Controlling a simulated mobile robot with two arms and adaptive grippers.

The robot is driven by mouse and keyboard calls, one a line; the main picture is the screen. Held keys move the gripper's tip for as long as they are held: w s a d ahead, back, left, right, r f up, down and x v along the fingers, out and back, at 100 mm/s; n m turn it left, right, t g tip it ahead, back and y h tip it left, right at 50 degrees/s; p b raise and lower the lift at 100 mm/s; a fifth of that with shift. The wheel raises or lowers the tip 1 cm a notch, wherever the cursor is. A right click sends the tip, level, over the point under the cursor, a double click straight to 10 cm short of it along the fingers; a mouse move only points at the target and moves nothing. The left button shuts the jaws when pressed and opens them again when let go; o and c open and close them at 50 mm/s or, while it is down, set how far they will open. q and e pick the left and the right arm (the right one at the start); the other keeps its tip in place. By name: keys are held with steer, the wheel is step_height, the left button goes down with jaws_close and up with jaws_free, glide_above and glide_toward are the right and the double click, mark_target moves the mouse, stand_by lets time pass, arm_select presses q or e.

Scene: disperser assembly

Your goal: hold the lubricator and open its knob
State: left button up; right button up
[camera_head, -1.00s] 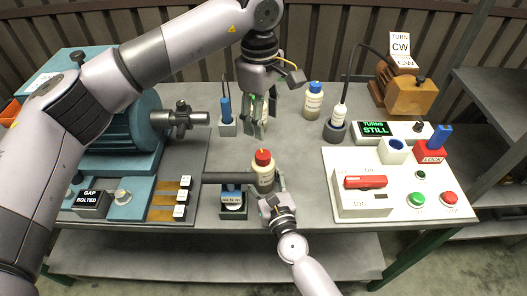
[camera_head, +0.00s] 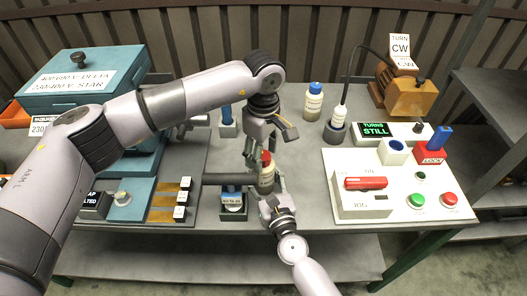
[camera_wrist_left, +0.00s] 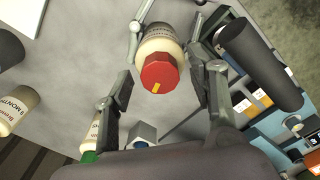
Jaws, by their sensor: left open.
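The lubricator (camera_head: 266,181) is a cream bottle with a red knob (camera_head: 266,160). It stands at the front middle of the table. In the left wrist view the red knob (camera_wrist_left: 158,74) faces the camera with a yellow mark, and the cream body (camera_wrist_left: 158,42) shows behind it. My left gripper (camera_head: 263,157) is directly above, open, with one finger on each side of the knob and gaps between. My right gripper (camera_head: 268,202) comes from the front, its fingers closed on the bottle's body. The bottle's lower part is partly hidden.
A dark cylinder (camera_head: 222,179) lies just left of the lubricator. A blue-capped bottle (camera_head: 313,102) and a dark cup with a corded tool (camera_head: 335,130) stand behind. A white control panel (camera_head: 395,188) is at the right.

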arm_select(q)
steer(key=shift+c, duration=0.2)
steer(key=c, duration=1.1)
steer(key=shift+n, duration=0.4)
steer(key=n, duration=0.4)
steer(key=shift+n, duration=0.4)
steer(key=n, duration=0.5)
steer(key=shift+w, duration=0.1)
arm_select(e)
steer(key=shift+a, duration=0.1)
arm_select(q)
steer(key=n, duration=0.5)
steer(key=shift+n, duration=0.4)
steer(key=n, duration=0.5)
steer(key=shift+w, duration=0.1)
